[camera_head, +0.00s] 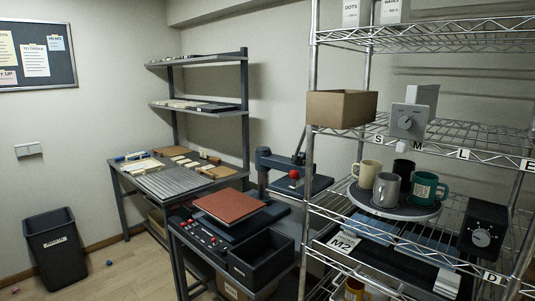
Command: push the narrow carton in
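No carton is clearly marked out as the narrow one. A brown cardboard carton (341,108) stands on the wire rack's middle shelf at its left end, with its front left part near the shelf edge. Two white cartons, one marked DOTS (351,13) and one marked with a partly cut-off word (391,11), stand on the top shelf, cut by the picture's upper edge. Another brown carton (233,289) shows partly under the dark bench, mostly hidden. Neither of my grippers is in view.
The wire rack (312,150) fills the right side. A round tray (368,205) holds several mugs, beside a dark dial box (483,230). A grey dial box (411,118) stands above. A press with a red knob (294,174), a black bin (54,247) and open floor lie left.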

